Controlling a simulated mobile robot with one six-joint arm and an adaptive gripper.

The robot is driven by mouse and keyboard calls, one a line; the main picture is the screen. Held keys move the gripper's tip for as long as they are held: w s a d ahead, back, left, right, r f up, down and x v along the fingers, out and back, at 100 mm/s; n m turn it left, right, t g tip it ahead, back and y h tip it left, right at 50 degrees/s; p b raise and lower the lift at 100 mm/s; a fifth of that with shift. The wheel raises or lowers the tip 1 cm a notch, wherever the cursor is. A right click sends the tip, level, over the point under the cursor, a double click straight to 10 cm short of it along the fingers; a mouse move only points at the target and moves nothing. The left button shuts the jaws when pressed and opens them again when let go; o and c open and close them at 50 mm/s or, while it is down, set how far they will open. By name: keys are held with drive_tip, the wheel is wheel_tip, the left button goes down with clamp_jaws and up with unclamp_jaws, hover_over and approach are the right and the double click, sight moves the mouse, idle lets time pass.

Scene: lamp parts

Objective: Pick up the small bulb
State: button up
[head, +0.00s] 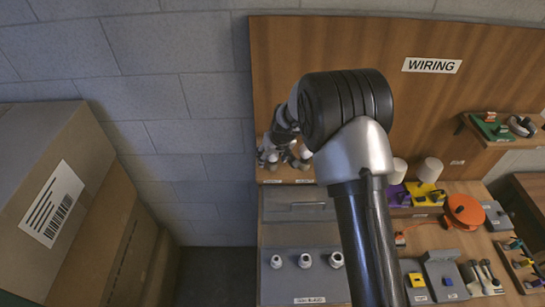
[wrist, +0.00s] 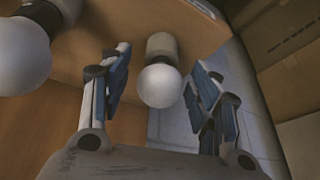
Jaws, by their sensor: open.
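My gripper (wrist: 157,62) is open, with one finger on each side of the bulb. Gaps show between the bulb and both fingers, so I see no contact. A bulb that looks larger (wrist: 20,57), with a dark grey base, is at the left edge, outside the fingers. In the head view my gripper (head: 279,142) is by the wooden shelf, partly hidden behind my arm; which bulb is which cannot be told there.
The shelf (head: 275,180) is fixed to a wooden board labelled WIRING (head: 431,65). Below is a workbench with a grey holder block (head: 288,290) of white fittings, an orange reel (head: 465,210) and tools. Cardboard boxes (head: 50,150) stand at the left.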

drive_tip(key=shift+c, duration=0.6)
drive_tip(key=c, duration=0.9)
